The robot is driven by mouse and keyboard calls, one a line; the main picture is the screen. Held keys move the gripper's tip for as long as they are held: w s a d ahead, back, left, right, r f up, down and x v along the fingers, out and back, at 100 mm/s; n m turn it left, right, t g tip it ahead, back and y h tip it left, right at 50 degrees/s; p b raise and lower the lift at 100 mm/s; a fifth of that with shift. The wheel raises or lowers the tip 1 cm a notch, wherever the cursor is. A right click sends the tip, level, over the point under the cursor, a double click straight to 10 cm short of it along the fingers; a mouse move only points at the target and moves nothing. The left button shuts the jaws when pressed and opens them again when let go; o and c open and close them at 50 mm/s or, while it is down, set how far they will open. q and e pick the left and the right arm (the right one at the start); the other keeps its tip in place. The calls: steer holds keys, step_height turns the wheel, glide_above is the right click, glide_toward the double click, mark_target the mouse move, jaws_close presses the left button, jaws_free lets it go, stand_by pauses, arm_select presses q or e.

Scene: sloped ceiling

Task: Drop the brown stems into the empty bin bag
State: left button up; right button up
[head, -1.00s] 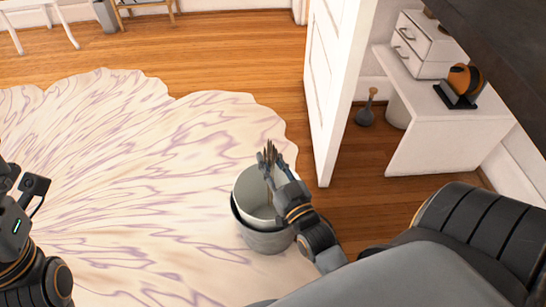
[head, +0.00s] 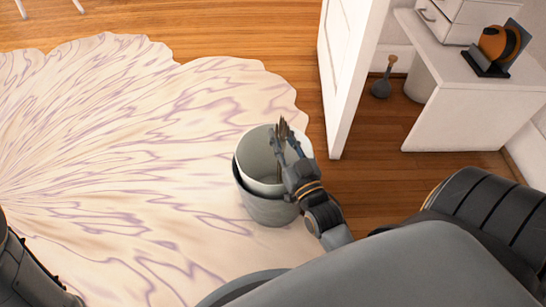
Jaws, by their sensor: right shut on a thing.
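The bin (head: 268,208) is a grey bucket standing on the pale patterned rug, with a white bag or liner (head: 256,152) inside its rim. The visible part of its inside looks empty. My right gripper (head: 284,150) is over the right part of the bin's opening, shut on the brown stems (head: 282,130). The stems stand roughly upright, their tops showing above the fingers and their lower ends reaching down into the opening. The gripper hides part of the stems and the bin's right rim. Of my left arm, only a link shows at the lower left; its gripper is out of view.
The rug (head: 120,150) around the bin is clear. A white door (head: 347,75) stands open behind and right of the bin. A white desk (head: 460,100) with drawers and an orange-black object (head: 497,45) is at the upper right.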

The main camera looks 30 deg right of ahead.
steer(key=shift+f, duration=0.1)
steer(key=o, duration=1)
steer(key=v, duration=1.2)
